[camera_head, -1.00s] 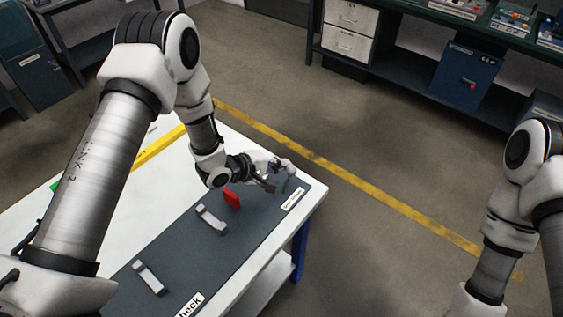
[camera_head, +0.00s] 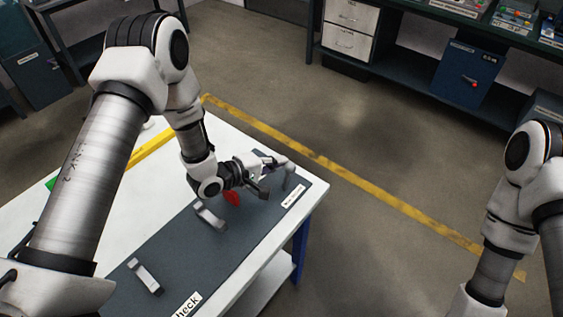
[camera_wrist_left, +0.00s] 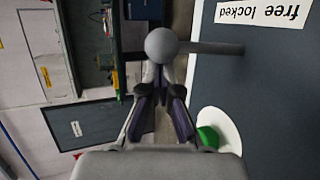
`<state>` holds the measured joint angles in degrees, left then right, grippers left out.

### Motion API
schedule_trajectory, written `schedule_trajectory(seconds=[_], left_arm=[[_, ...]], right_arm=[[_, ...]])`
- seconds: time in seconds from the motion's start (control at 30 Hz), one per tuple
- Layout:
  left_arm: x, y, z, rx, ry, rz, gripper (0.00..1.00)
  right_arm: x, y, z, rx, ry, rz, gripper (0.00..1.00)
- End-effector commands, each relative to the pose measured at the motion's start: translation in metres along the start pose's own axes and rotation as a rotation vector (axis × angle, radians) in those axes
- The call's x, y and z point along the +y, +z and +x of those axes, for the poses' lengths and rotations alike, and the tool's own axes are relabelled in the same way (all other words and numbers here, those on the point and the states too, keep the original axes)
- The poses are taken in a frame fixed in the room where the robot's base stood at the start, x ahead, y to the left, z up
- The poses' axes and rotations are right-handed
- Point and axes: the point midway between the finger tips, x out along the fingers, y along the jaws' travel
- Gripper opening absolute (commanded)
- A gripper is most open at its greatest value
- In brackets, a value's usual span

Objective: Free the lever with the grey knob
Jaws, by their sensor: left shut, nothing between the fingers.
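The lever's round grey knob (camera_wrist_left: 161,46) shows in the left wrist view, with its dark stem (camera_wrist_left: 215,47) running right to the panel. In the head view a grey lever (camera_head: 289,170) stands near the far right end of the dark panel (camera_head: 170,255). My left gripper (camera_head: 266,177) is right beside it, on its left side. In the left wrist view the gripper's fingers (camera_wrist_left: 162,85) are shut and empty, just behind the knob. Whether they touch it is hard to tell. My right gripper is out of view.
A red part (camera_head: 232,198) and grey handles (camera_head: 210,217) (camera_head: 145,277) stand on the panel. A green part on a white disc (camera_wrist_left: 208,137) is close to the left gripper. A "free locked" label (camera_wrist_left: 264,13) lies by the lever. Floor beyond the table is clear.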

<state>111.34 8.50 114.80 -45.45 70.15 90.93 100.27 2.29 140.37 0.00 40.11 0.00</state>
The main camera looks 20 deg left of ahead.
Motion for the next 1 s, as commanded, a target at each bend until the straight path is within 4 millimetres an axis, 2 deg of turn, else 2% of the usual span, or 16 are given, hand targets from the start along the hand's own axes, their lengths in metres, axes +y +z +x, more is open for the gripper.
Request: schedule_trajectory(seconds=[0.27, 0.6, 1.0], left_arm=[[-0.005, 0.004, -0.012, -0.001, 0.094, 0.025, 0.0], [-0.013, 0.009, -0.031, -0.002, 0.092, 0.024, 0.0], [-0.021, 0.013, -0.04, -0.003, 0.089, 0.025, 0.0]], right_arm=[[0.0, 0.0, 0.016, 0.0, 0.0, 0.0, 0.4], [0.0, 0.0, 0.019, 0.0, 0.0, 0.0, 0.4], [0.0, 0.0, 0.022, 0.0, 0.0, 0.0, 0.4]])
